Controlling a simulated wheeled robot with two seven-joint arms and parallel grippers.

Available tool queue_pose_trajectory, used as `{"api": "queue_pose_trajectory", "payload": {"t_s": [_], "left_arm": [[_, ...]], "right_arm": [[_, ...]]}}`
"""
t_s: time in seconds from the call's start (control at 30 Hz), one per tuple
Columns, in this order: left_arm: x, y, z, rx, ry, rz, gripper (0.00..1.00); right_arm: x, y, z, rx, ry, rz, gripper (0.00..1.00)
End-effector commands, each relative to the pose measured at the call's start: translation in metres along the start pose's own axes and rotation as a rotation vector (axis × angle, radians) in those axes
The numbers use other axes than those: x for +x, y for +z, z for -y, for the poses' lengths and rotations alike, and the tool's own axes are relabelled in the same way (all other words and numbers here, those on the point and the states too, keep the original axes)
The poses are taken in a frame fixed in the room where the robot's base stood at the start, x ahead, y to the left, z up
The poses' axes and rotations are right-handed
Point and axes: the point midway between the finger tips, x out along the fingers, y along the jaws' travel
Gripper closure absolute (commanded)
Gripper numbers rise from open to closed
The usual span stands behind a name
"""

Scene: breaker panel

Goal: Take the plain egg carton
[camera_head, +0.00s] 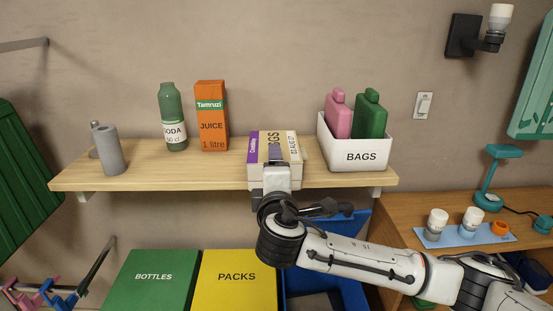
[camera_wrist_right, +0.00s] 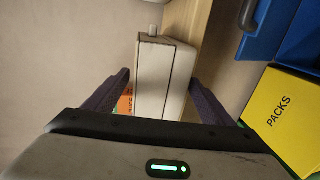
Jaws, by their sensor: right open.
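The egg carton (camera_head: 290,151) sits on the wooden shelf. It is pale, with a purple band, the letters "GGS" and a date on top. My right gripper (camera_head: 275,153) is at its front and hides part of it. In the right wrist view the carton (camera_wrist_right: 152,75) shows as a cream box with a dark seam. My right gripper (camera_wrist_right: 157,85) is open, with one dark finger on each side of the carton. I cannot tell whether the fingers touch it. My left gripper is not in view.
On the shelf (camera_head: 220,177), a grey cylinder (camera_head: 107,150), a soda bottle (camera_head: 173,120) and a juice carton (camera_head: 211,118) stand left. A white BAGS bin (camera_head: 358,155) with pink and green containers stands right. Green BOTTLES (camera_head: 150,280), yellow PACKS (camera_head: 237,280) and blue (camera_head: 355,235) boxes are below.

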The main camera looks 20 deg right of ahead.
Motion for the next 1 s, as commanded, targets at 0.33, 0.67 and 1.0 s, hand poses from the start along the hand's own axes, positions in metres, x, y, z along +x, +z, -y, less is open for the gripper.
{"api": "queue_pose_trajectory", "payload": {"t_s": [0.33,0.67,1.0], "left_arm": [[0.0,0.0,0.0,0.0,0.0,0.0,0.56],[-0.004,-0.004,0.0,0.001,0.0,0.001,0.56],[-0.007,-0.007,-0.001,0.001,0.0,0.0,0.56]], "right_arm": [[0.0,0.0,0.001,-0.001,-0.002,0.0,0.54],[-0.002,0.0,-0.006,-0.001,-0.003,0.0,0.54],[-0.004,0.0,-0.023,0.0,-0.001,0.0,0.75]]}}
